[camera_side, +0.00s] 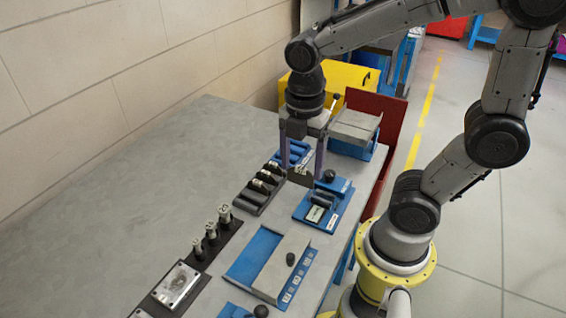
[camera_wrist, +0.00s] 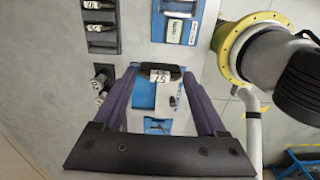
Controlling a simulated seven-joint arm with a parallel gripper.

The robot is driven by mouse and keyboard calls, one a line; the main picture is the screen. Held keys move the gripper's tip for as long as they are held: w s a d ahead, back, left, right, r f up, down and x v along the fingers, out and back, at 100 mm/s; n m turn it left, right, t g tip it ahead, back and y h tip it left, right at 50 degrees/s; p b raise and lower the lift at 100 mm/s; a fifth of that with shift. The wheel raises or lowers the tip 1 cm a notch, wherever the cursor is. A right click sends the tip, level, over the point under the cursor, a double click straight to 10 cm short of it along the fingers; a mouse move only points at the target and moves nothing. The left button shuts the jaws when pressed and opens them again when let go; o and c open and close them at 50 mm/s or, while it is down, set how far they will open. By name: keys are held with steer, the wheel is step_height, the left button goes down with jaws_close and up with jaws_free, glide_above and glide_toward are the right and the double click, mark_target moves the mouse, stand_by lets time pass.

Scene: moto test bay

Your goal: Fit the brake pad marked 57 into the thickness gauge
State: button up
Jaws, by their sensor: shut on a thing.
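My gripper (camera_side: 302,170) points down and is shut on a dark brake pad (camera_side: 299,178). In the wrist view the pad sits between the two fingertips (camera_wrist: 160,72), and its white label (camera_wrist: 160,77) reads 57 upside down. The pad is held up above the bench. A blue fixture with a small pale display (camera_side: 315,213) stands just right of and nearer than the pad in the side view; it looks like the thickness gauge. It also shows at the top of the wrist view (camera_wrist: 180,9). Its slot cannot be made out clearly.
A dark rack (camera_side: 250,199) holds dark pieces with white labels, left of the gauge. A blue fixture with a grey plate (camera_side: 278,262), upright cylinders (camera_side: 211,232) and a metal block (camera_side: 177,285) stand nearer. The bench's left side (camera_side: 130,190) is clear.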

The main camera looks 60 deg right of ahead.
steer(key=shift+s+r, duration=0.15)
steer(key=shift+s, duration=0.1)
steer(key=shift+n, duration=0.3)
steer(key=shift+w+d+f+n, duration=0.1)
steer(key=shift+d+f+n, duration=0.05)
steer(key=shift+f+n, duration=0.2)
steer(key=shift+m, duration=0.65)
steer(key=shift+s+d+f, duration=0.4)
steer(key=shift+d+f, duration=0.95)
steer(key=shift+f, duration=0.3)
steer(key=shift+s+d+f, duration=0.45)
steer(key=shift+d+f, duration=0.85)
steer(key=shift+f, duration=0.35)
steer(key=shift+s+d+f, duration=0.4)
steer(key=shift+d+f, duration=0.95)
steer(key=shift+f, duration=0.3)
steer(key=shift+f, duration=0.6)
steer(key=o, duration=1.4)
